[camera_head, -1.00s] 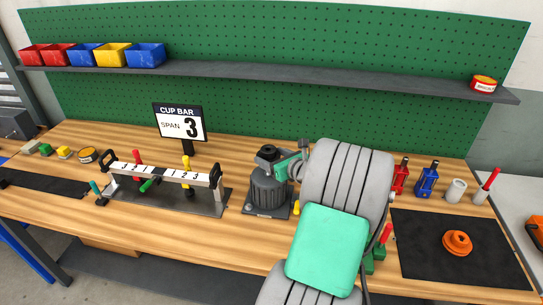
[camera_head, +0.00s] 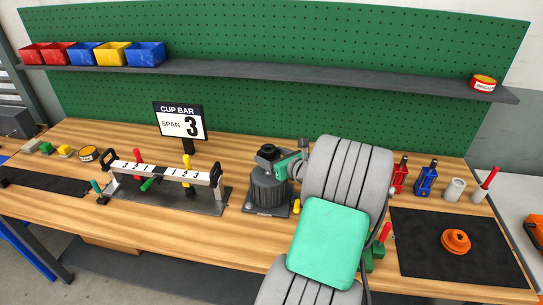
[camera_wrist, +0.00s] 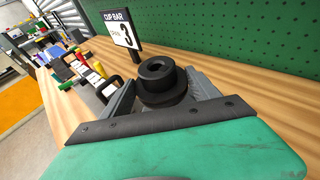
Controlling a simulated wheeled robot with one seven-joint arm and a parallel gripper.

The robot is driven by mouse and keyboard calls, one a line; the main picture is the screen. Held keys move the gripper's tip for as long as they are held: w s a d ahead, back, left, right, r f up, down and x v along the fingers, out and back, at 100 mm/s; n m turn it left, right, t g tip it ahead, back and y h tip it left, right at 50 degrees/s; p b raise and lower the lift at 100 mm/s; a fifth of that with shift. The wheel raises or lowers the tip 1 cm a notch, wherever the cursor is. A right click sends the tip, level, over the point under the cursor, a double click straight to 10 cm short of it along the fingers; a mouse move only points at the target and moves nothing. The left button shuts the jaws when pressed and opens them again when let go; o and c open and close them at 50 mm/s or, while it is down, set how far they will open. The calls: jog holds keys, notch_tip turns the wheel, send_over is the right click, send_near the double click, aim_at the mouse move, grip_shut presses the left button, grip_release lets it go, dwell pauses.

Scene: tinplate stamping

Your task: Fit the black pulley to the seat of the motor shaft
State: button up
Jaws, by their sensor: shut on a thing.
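The black pulley (camera_wrist: 158,78) is a stepped black ring with a central hole, held between the two grey fingers of my gripper (camera_wrist: 160,98) in the wrist view. In the head view the pulley (camera_head: 268,149) shows at the gripper's tip (camera_head: 270,157), directly over the dark grey ribbed motor (camera_head: 267,190). The motor stands upright on a flat dark base plate. The pulley and gripper cover the motor shaft and its seat, so I cannot tell whether the pulley is on the seat or just above it.
The cup bar fixture (camera_head: 160,180) and its "SPAN 3" sign (camera_head: 180,122) stand left of the motor. Red (camera_head: 400,177) and blue (camera_head: 426,180) tools stand to the right. An orange pulley-like part (camera_head: 456,241) lies on a black mat (camera_head: 420,260). Wood is bare in front of the motor.

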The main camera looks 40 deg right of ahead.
jog(key=shift+f+b, duration=1.25)
jog(key=shift+f, duration=1.6)
dwell(1.0)
jog(key=o, duration=2)
jog(key=shift+f, duration=0.1)
jog(key=b+v, duration=0.1)
jog(key=v, duration=0.7)
jog(key=shift+w+a, duration=0.1)
jog(key=shift+a, duration=0.05)
